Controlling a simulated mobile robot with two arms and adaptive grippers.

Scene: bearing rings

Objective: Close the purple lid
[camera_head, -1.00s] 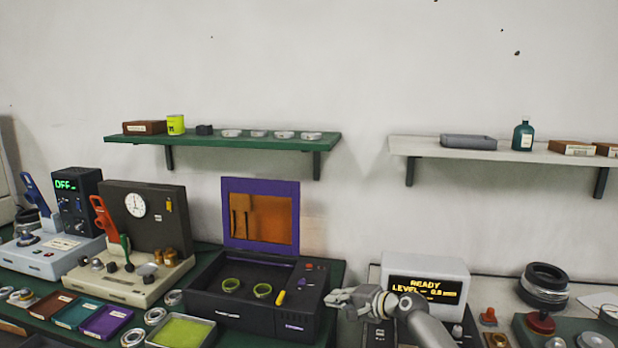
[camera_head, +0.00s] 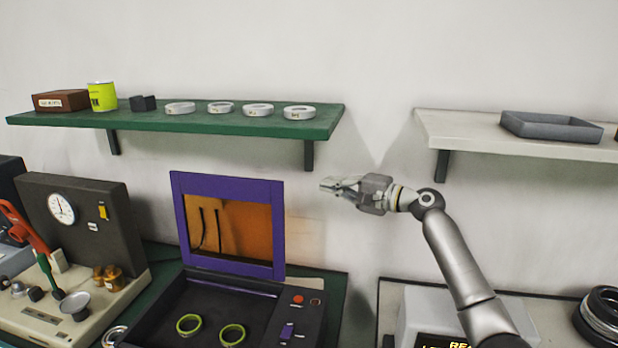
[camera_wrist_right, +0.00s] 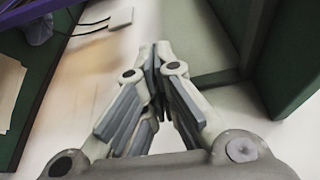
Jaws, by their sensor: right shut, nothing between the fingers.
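The purple lid (camera_head: 228,184) stands raised at the back of a black box (camera_head: 165,316), with an orange see-through window in its frame. Two yellow-green rings, one on the left (camera_head: 188,325) and one on the right (camera_head: 232,334), lie inside the box. My right gripper (camera_head: 326,184) is shut and empty, up in the air to the right of the lid and apart from it. In the right wrist view its fingers (camera_wrist_right: 157,55) meet with nothing between them. A bit of purple shows at that view's upper left. My left gripper is not in view.
A green shelf (camera_head: 230,126) with several rings and small boxes hangs above the lid. A pale shelf (camera_head: 470,140) with a grey tray (camera_head: 550,127) hangs at the right. A machine with a dial (camera_head: 61,207) and red lever stands left of the box.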

